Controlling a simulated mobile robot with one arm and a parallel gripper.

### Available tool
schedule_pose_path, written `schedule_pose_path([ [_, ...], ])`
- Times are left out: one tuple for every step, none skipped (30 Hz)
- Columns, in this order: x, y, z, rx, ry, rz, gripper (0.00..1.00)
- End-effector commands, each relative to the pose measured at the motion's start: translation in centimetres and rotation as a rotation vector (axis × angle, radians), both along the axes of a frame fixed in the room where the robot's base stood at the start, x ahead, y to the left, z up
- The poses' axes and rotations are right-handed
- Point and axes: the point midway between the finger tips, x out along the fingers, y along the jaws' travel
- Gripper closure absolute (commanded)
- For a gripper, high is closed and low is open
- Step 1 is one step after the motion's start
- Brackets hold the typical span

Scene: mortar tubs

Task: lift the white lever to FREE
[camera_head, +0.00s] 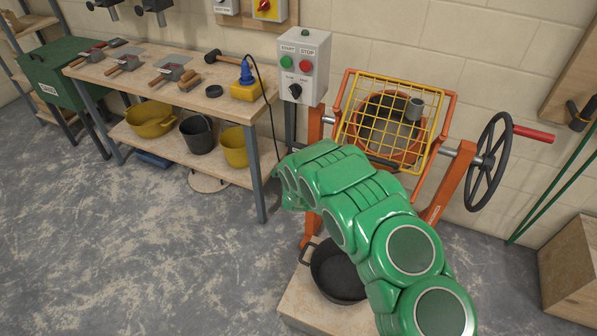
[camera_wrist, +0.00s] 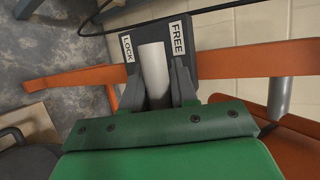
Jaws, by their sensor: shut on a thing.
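In the wrist view the white lever (camera_wrist: 153,62) stands between the two dark fingers of my gripper (camera_wrist: 160,84), which is shut on it. The lever lies in front of a dark plate (camera_wrist: 207,62) with a LOCK label (camera_wrist: 127,48) on its left and a FREE label (camera_wrist: 178,38) on its right. The lever's top end sits between the two labels. Its lower part is hidden by my gripper. In the head view my green arm reaches to the orange mixer frame (camera_head: 447,195) and hides the lever and gripper.
A yellow grid guard (camera_head: 391,122) covers the mixer drum. A black handwheel (camera_head: 488,162) is at its right. A black tub (camera_head: 337,272) stands below on a board.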

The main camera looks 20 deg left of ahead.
Motion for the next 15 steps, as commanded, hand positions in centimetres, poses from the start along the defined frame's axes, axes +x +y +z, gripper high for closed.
schedule_pose_path([
  [0.05,0.15,0.21,0.001,-0.003,0.002,1.0],
  [0.04,0.14,0.19,0.001,-0.003,0.002,1.0],
  [0.04,0.14,0.19,0.001,-0.003,0.002,1.0],
  [0.04,0.14,0.18,0.001,-0.003,0.002,1.0],
  [0.03,0.13,0.16,0.001,-0.003,0.002,1.0],
  [0.04,0.12,0.16,0.001,-0.003,0.002,1.0],
  [0.04,0.12,0.16,0.001,-0.003,0.002,1.0],
  [0.03,0.12,0.15,0.001,-0.003,0.002,1.0],
  [0.03,0.12,0.15,0.001,-0.003,0.002,0.68],
  [0.03,0.11,0.13,0.001,-0.003,0.002,0.63],
  [0.03,0.1,0.13,0.001,-0.003,0.002,0.59],
  [0.03,0.08,0.1,0.0,-0.002,0.001,0.53],
  [0.03,0.07,0.09,0.0,-0.002,0.001,0.52],
  [0.03,0.06,0.08,0.0,-0.002,0.001,0.52],
  [0.02,0.05,0.06,0.0,-0.001,0.001,0.52],
])
